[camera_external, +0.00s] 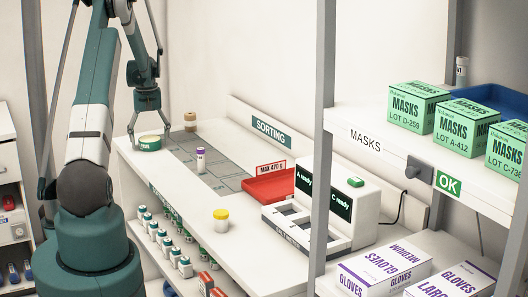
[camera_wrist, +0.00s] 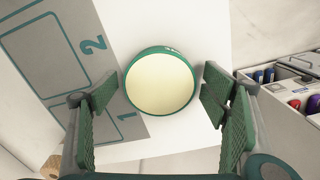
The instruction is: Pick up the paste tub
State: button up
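The paste tub is a low round tub with a green side and a pale cream top; the paste tub (camera_external: 150,143) sits on the left end of the white counter in the external view. In the wrist view the paste tub (camera_wrist: 160,82) lies between the finger pads, towards their far ends. My gripper (camera_external: 150,125) is right above and around the tub, pointing down. In the wrist view my gripper (camera_wrist: 158,100) is open, with a visible gap between each finger and the tub.
The grey numbered mat (camera_external: 215,172) begins beside the tub. A red tray (camera_external: 268,186) and a white device (camera_external: 350,205) are farther right.

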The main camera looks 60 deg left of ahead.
aim_at(150, 138)
jog(key=c, duration=1.1)
jog(key=shift+r, duration=0.1)
jog(key=shift+r, duration=4.95)
